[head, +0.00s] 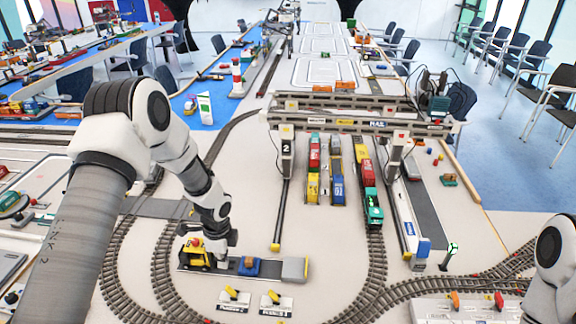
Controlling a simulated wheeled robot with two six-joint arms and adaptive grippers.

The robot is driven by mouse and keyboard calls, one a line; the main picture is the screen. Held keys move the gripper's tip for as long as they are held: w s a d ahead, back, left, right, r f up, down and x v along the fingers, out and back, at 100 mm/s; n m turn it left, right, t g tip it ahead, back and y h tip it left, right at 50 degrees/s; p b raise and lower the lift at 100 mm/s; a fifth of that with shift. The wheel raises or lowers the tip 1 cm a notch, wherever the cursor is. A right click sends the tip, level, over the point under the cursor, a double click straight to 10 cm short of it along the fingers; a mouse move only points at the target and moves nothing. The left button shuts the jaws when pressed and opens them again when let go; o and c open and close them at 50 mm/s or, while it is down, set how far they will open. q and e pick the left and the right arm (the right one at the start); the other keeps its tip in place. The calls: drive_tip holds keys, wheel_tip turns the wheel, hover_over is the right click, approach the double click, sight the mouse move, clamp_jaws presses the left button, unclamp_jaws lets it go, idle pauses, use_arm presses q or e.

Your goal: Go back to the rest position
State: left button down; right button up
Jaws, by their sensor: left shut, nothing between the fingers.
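My left arm comes in from the left and reaches down to the front middle of the layout. My left gripper (221,250) is shut and empty, low over a short grey track plate (226,263). It is between a yellow loader with a red top (195,254) and a blue block (249,266); I cannot tell if it touches either. Part of my right arm (556,262) shows at the right edge; its gripper is out of view.
A grey gantry crane (350,112) spans the tracks behind, with coloured wagons (337,170) and a red and green train (368,185) under it. Two yellow levers (235,295) (272,299) stand in front of the plate. Curved rails (165,270) run on both sides.

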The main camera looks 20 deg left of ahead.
use_arm(q)
drive_tip(key=s+d+f+n, duration=0.3)
drive_tip(key=s, duration=0.3)
drive_tip(key=s+d+f+n+h, duration=0.1)
drive_tip(key=s+d+f+n, duration=0.2)
drive_tip(key=s, duration=0.3)
drive_tip(key=s+d+f+n, duration=0.3)
drive_tip(key=s+d+n, duration=0.1)
drive_tip(key=s, duration=0.2)
drive_tip(key=shift+s+f+n, duration=0.3)
drive_tip(key=shift+s+n, duration=0.1)
drive_tip(key=s+n, duration=0.5)
drive_tip(key=s, duration=0.4)
wheel_tip(320, 180, down, 8)
drive_tip(key=w+b, duration=0.1)
drive_tip(key=b, duration=0.7)
drive_tip(key=shift+y, duration=0.3)
drive_tip(key=shift+w+r, duration=0.1)
